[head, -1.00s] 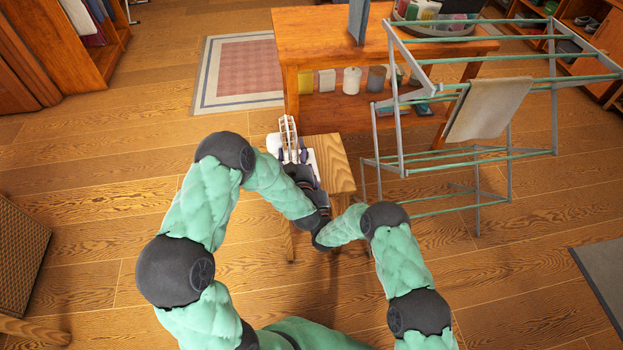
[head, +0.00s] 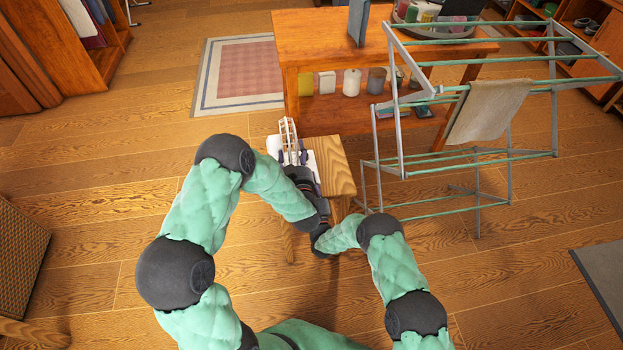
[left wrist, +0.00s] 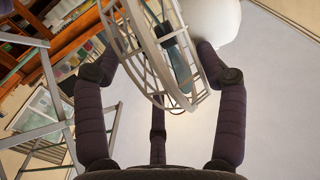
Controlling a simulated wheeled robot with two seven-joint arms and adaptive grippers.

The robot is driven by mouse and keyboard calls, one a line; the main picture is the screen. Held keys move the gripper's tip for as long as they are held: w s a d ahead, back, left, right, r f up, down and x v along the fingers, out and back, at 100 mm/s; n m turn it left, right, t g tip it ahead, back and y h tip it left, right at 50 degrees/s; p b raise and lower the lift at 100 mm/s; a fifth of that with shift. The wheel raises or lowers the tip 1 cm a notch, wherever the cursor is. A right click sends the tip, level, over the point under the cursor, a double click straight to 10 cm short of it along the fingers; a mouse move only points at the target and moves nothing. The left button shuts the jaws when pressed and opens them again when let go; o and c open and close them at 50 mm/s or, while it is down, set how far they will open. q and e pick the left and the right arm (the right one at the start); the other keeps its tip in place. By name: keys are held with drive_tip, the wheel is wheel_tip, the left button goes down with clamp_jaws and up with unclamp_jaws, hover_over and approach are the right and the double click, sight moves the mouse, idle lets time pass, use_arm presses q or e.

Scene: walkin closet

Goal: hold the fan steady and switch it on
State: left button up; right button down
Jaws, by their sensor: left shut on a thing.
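The fan (head: 290,140) is white with a wire cage and stands on a small wooden stool (head: 338,165). In the left wrist view its cage (left wrist: 158,55) and a rounded white part (left wrist: 212,18) lie between the two dark fingers. My left gripper (head: 303,172) reaches the fan; in the left wrist view the left gripper (left wrist: 150,65) is shut on it. My right arm (head: 345,232) bends in from the right, and its end lies close to the left gripper. My right gripper's fingers are hidden behind the arms. The fan's switch cannot be made out.
A drying rack (head: 470,155) with a cloth (head: 490,108) stands right of the stool. An orange wooden table (head: 300,48) with a lower shelf of jars is behind it. A patterned rug (head: 240,75) lies back left.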

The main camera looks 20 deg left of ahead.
drive_tip(key=r, duration=0.4)
drive_tip(key=shift+w+d, duration=0.15)
drive_tip(key=shift+d, duration=0.05)
drive_tip(key=v, duration=1)
drive_tip(key=shift+a, duration=0.2)
drive_tip(key=shift+f, duration=0.1)
use_arm(q)
drive_tip(key=o, duration=1.8)
drive_tip(key=shift+c, duration=0.2)
